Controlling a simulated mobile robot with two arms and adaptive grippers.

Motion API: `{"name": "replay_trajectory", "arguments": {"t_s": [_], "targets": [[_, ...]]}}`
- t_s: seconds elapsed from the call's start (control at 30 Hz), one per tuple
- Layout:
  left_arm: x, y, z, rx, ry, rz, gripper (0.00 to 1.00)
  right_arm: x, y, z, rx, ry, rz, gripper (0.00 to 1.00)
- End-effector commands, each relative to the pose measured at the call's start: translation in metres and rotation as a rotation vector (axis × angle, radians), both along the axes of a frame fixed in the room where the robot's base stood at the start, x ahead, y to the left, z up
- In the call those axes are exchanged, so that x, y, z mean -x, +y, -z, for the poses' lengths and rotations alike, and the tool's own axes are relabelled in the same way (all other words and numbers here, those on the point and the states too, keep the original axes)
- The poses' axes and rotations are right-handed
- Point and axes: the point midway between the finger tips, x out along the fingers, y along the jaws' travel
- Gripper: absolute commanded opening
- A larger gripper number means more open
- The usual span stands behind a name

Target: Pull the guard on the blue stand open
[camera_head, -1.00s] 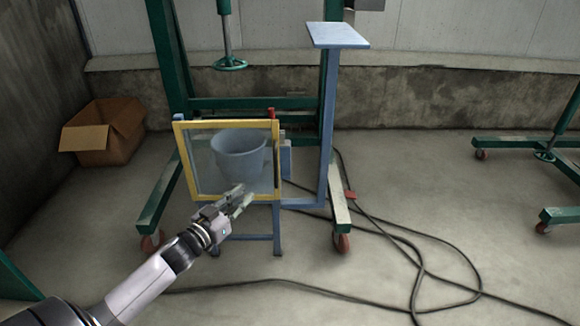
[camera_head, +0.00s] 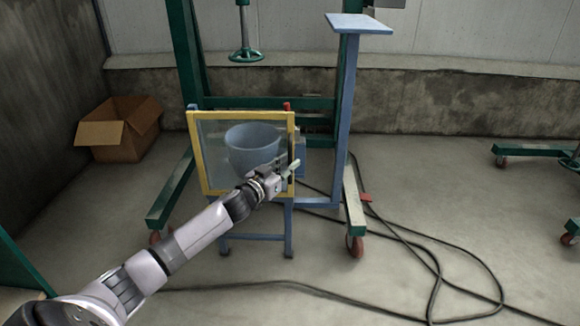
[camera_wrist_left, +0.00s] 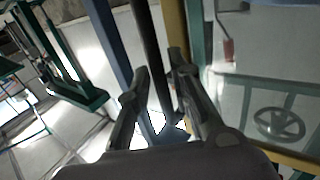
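The guard is a clear pane in a yellow frame (camera_head: 203,190), closed across the front of the blue stand (camera_head: 288,225). A grey-blue bucket (camera_head: 252,148) shows behind the pane. My left gripper (camera_head: 292,168) is at the guard's right edge, in front of the frame. In the left wrist view its two fingers (camera_wrist_left: 160,72) are apart. A dark bar (camera_wrist_left: 150,45), which looks like the guard's handle, runs between them. The yellow frame (camera_wrist_left: 175,25) passes just behind the right finger. I cannot tell whether the fingers touch the bar. My right gripper is not in view.
A blue post with a flat top plate (camera_head: 358,23) rises right of the guard. Green wheeled frames (camera_head: 178,188) stand behind and at the far right. Black cables (camera_head: 440,262) lie on the floor at right. An open cardboard box (camera_head: 118,130) is at left.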

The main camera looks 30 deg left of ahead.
Motion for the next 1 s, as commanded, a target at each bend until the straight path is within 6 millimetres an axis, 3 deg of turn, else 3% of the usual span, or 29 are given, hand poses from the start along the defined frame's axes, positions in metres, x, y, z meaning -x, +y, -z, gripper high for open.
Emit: {"name": "replay_trajectory", "arguments": {"t_s": [0.47, 0.77, 1.0], "targets": [[-0.01, 0.0, -0.0004, -0.001, 0.0, -0.001, 0.2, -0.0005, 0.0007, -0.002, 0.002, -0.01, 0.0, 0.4], [-0.0099, -0.0001, -0.0004, -0.001, 0.0, -0.001, 0.0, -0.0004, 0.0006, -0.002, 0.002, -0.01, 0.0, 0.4], [-0.0099, -0.0001, -0.0004, -0.001, 0.0, -0.001, 0.0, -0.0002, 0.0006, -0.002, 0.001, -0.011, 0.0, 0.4]]}}
